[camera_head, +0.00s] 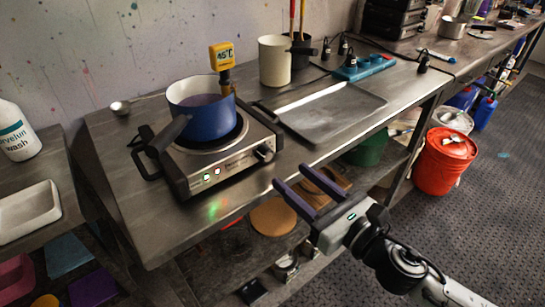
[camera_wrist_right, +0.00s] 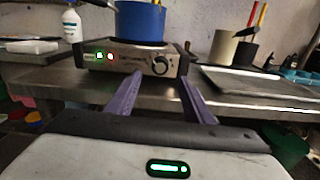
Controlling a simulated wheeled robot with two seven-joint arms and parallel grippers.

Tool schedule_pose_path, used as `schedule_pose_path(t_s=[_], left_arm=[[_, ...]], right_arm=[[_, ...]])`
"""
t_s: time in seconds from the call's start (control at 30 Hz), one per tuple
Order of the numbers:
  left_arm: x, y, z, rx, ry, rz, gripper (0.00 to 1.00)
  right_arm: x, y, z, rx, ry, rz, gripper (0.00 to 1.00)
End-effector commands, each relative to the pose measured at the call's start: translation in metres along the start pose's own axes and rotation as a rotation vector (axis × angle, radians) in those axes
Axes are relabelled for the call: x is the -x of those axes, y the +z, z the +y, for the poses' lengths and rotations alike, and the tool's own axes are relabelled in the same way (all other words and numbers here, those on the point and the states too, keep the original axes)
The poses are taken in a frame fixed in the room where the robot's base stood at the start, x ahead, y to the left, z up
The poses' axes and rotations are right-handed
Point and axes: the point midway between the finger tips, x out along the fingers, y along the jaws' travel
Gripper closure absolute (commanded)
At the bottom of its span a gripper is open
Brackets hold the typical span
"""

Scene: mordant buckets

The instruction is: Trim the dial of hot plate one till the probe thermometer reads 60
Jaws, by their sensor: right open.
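The hot plate (camera_head: 215,165) stands on the steel bench with a blue pot (camera_head: 205,112) of purple liquid on it. Its dial (camera_head: 264,154) is on the right of the front panel; it also shows in the right wrist view (camera_wrist_right: 161,65). A green and a red light show on the panel. The yellow probe thermometer (camera_head: 222,56) at the pot's far right rim reads 45 °C. My right gripper (camera_head: 294,184) is open and empty, in front of the bench edge and apart from the dial. In the right wrist view its fingers (camera_wrist_right: 155,98) point toward the hot plate, with the dial between them. My left gripper is not in view.
A grey metal tray (camera_head: 300,125) lies right of the hot plate, with a cream container (camera_head: 274,65) behind it. A white bottle (camera_head: 16,135) stands at the left. A lower shelf holds wooden discs and other items under the bench. The red bucket (camera_head: 450,160) stands at the right.

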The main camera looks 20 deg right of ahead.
Motion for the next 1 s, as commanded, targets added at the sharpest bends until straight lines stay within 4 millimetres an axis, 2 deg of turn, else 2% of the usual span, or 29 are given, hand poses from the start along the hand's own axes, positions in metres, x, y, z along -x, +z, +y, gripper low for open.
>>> schedule_pose_path(t_s=[0.03, 0.3, 0.5, 0.87, 0.9, 1.0], left_arm=[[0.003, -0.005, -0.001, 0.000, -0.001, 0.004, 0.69], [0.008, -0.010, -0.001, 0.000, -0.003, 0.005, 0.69], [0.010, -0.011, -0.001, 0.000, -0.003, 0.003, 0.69], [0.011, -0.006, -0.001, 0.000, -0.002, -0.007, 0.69], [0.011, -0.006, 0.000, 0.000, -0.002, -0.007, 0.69], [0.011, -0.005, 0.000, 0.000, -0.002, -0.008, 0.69]], right_arm=[[-0.009, 0.004, 0.000, 0.001, 0.000, -0.004, 0.53], [-0.055, 0.003, -0.001, -0.005, -0.002, -0.002, 0.53], [-0.078, 0.001, 0.000, -0.005, -0.002, 0.000, 0.53], [-0.084, 0.000, 0.000, -0.006, -0.001, 0.001, 0.53], [-0.084, 0.000, 0.000, -0.006, -0.002, 0.001, 0.55], [-0.084, 0.000, 0.000, -0.006, -0.002, 0.001, 0.72]])
